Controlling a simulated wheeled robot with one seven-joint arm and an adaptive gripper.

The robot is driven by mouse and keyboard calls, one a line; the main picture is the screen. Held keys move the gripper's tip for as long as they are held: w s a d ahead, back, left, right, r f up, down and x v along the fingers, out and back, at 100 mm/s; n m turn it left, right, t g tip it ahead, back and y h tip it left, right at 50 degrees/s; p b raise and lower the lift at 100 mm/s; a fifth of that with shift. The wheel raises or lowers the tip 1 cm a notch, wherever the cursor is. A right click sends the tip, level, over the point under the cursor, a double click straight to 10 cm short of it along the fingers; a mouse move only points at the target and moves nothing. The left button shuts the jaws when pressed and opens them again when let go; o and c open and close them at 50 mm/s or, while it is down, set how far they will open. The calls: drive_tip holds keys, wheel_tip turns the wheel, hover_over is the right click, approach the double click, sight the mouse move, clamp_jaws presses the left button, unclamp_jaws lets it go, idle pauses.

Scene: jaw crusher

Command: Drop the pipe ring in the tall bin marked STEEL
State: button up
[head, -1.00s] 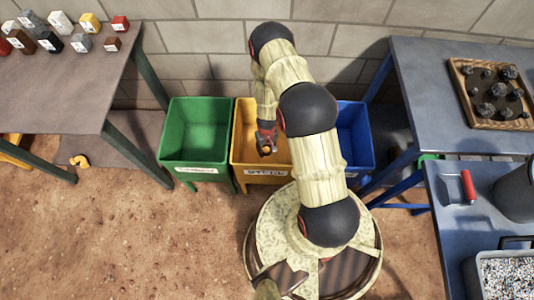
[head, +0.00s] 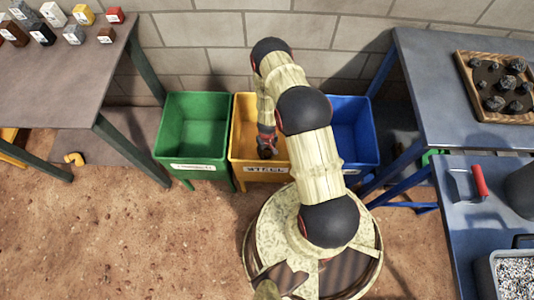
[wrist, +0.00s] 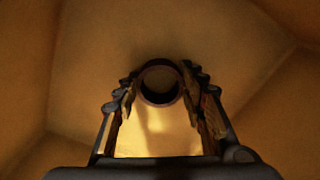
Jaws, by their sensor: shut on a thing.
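My gripper (head: 266,150) is over the yellow bin (head: 243,127), whose label reads STEEL. In the wrist view my gripper (wrist: 160,88) is shut on the pipe ring (wrist: 158,101), a dark round ring held between the fingertips. The yellow inner walls and floor of the bin (wrist: 255,65) surround it in that view, and the ring is apart from them. In the head view the ring is too small and dark to tell from the fingers. My arm hides the right part of the bin.
A green bin (head: 196,129) stands left of the yellow one and a blue bin (head: 358,132) right of it. A table (head: 75,80) with several small blocks is at left. Blue benches (head: 432,95) with a wooden tray (head: 462,88) are at right. A yellow elbow piece (head: 74,158) lies on the floor.

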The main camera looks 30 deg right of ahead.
drive_tip(key=shift+f, duration=0.2)
drive_tip(key=o, duration=1.3)
drive_tip(key=shift+c, duration=0.2)
drive_tip(key=shift+o, duration=0.4)
